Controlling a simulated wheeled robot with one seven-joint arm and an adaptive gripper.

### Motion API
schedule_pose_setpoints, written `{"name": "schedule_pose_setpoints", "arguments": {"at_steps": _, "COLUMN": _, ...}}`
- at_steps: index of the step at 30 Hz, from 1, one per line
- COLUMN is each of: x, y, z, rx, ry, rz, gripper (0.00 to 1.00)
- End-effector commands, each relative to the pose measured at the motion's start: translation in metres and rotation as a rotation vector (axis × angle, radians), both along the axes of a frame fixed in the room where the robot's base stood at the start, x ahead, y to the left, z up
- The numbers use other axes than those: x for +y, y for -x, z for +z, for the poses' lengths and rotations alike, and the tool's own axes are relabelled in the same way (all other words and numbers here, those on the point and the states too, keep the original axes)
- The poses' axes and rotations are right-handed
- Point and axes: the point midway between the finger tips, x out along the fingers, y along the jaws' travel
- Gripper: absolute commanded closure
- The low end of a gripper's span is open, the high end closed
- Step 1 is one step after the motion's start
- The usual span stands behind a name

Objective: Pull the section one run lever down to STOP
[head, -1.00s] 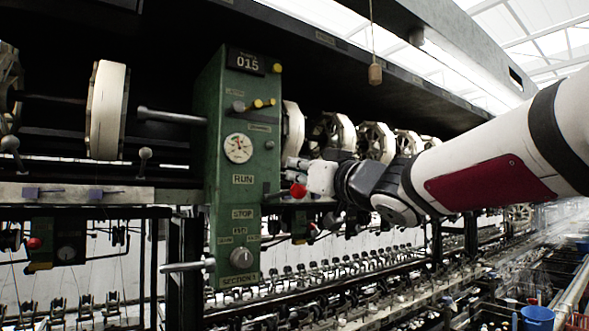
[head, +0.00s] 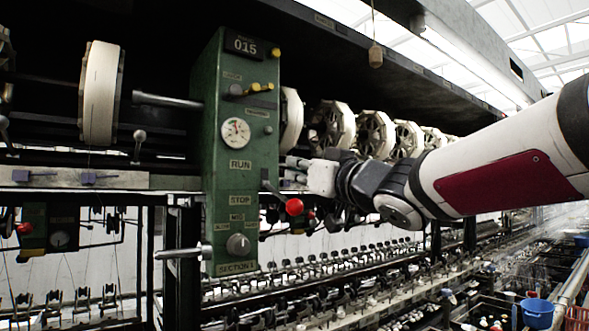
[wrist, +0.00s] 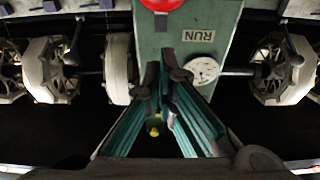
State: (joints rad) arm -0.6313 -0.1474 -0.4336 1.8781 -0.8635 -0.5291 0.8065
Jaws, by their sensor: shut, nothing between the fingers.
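The section one panel (head: 218,130) is a green upright box with RUN and STOP labels and a SECTION 1 plate at its foot. Its run lever has a red ball knob (head: 294,207) on a dark rod, which slopes downward from the panel's right side. The knob is about level with the STOP label (head: 241,200). My gripper (head: 287,172) is shut and empty, above the knob and apart from it, near the RUN height. In the wrist view the panel appears upside down; the red knob (wrist: 162,4) is cut by the top edge, beyond my fingertips (wrist: 165,62).
A dial gauge (head: 236,132), a lower grey knob (head: 238,244) and a protruding metal bar (head: 183,252) are on the panel. White reels (head: 376,134) line the machine behind my gripper. A wooden pull (head: 375,56) hangs above my arm. A blue bucket (head: 537,313) stands lower right.

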Motion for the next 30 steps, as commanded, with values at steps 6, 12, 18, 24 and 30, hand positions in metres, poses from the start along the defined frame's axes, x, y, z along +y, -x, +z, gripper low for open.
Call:
{"name": "schedule_pose_setpoints", "arguments": {"at_steps": 6, "x": 0.0, "y": 0.002, "z": 0.009, "rx": -0.001, "ry": 0.0, "rz": 0.001, "gripper": 1.0}}
{"name": "schedule_pose_setpoints", "arguments": {"at_steps": 12, "x": 0.0, "y": 0.001, "z": 0.016, "rx": -0.001, "ry": 0.0, "rz": 0.001, "gripper": 1.0}}
{"name": "schedule_pose_setpoints", "arguments": {"at_steps": 18, "x": -0.012, "y": 0.017, "z": 0.013, "rx": -0.001, "ry": -0.002, "rz": -0.001, "gripper": 1.0}}
{"name": "schedule_pose_setpoints", "arguments": {"at_steps": 24, "x": -0.031, "y": 0.048, "z": 0.006, "rx": -0.001, "ry": -0.003, "rz": 0.0, "gripper": 1.0}}
{"name": "schedule_pose_setpoints", "arguments": {"at_steps": 30, "x": -0.051, "y": 0.077, "z": -0.001, "rx": -0.002, "ry": -0.002, "rz": 0.0, "gripper": 1.0}}
